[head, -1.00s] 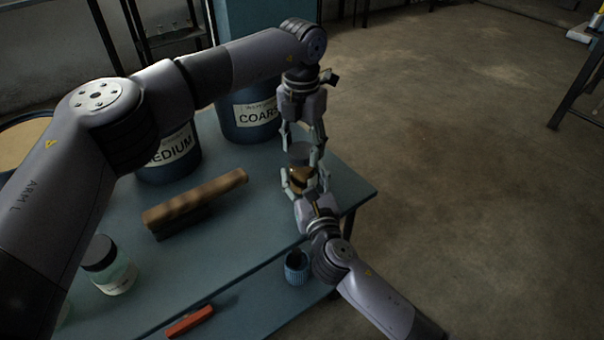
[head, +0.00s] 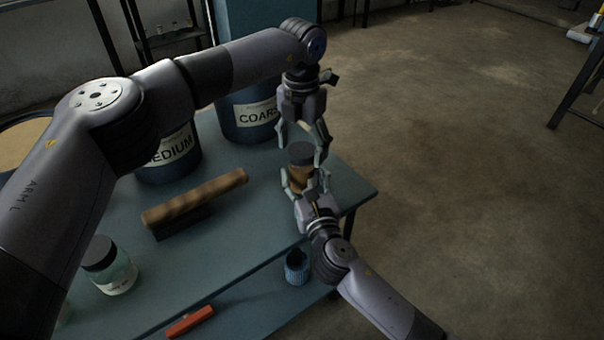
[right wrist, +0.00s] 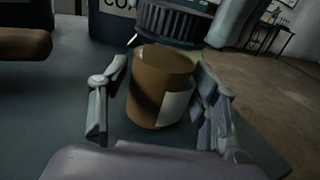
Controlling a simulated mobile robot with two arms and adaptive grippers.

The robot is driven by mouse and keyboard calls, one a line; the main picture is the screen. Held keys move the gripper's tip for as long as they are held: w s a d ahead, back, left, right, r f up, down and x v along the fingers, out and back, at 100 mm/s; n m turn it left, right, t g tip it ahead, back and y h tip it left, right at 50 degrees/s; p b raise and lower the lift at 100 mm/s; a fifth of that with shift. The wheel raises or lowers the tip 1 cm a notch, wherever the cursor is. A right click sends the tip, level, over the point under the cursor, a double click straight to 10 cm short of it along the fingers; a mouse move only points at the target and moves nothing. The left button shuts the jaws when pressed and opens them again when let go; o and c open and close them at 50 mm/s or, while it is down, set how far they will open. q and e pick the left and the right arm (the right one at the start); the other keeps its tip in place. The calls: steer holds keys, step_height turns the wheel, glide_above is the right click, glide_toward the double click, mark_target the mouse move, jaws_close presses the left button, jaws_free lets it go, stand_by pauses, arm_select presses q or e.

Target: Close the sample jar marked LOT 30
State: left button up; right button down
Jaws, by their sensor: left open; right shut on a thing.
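A brown jar (head: 300,181) with a dark lid (head: 301,153) stands roughly upright above the table's right end. My right gripper (head: 306,184) is shut on the jar's body from below right. In the right wrist view the jar (right wrist: 160,88) has a pale label, too turned away to read, between the fingers (right wrist: 158,100).
A clear jar with a dark lid (head: 112,266) stands at the table's (head: 235,235) front left. A brown roller-like piece (head: 195,198) lies mid-table. Drums marked MEDIUM (head: 170,155) and COARSE (head: 250,115) stand behind. A blue ribbed cup (head: 297,268) and red object (head: 190,321) are below.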

arm_select(q)
steer(key=shift+r, duration=0.1)
step_height(320, 180, up, 12)
stand_by(0.6)
arm_select(e)
steer(key=shift+c, duration=2.4)
jaws_free()
steer(key=shift+s, duration=0.1)
steer(key=v, duration=1.2)
